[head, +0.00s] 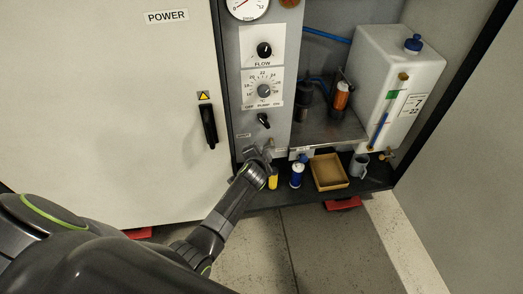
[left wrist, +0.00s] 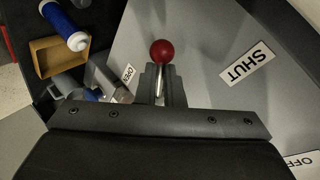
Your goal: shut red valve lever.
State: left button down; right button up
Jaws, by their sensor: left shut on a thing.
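The red valve lever shows in the left wrist view as a red ball knob (left wrist: 162,51) on a thin metal shaft. My left gripper (left wrist: 160,78) is shut on the shaft just below the knob, one finger on each side. An OPEN label (left wrist: 127,74) is close on the left of the lever, and a SHUT label (left wrist: 248,63) is farther off on the right. In the head view my left gripper (head: 256,154) is at the bottom of the grey control panel (head: 248,127), and the lever cannot be made out there. My right gripper is not in view.
Right of my gripper in the head view are a blue-and-white canister (head: 297,175), a cardboard tray (head: 329,186) and a grey mug (head: 359,164). A white tank (head: 388,75) stands above. A closed POWER door (head: 120,110) is on the left.

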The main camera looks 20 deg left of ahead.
pick_arm(q)
jog(key=r+m+g+y+p, duration=0.1)
jog(key=m+g+y+p, duration=0.1)
jog(key=m+p, duration=0.1)
jog(key=shift+s+a+r+y, duration=0.1)
jog(key=shift+s+r+y, duration=0.05)
jog(key=shift+r+y, duration=0.25)
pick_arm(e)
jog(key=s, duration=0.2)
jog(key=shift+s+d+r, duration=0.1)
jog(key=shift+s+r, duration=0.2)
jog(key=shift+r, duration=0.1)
pick_arm(q)
jog(key=shift+g, duration=0.3)
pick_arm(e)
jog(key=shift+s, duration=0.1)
pick_arm(q)
jog(key=c, duration=1.5)
grip_release()
jog(key=shift+r, duration=0.1)
jog(key=shift+c, duration=0.2)
jog(key=shift+a, duration=0.1)
jog(key=shift+r, duration=0.1)
jog(key=shift+r, duration=0.1)
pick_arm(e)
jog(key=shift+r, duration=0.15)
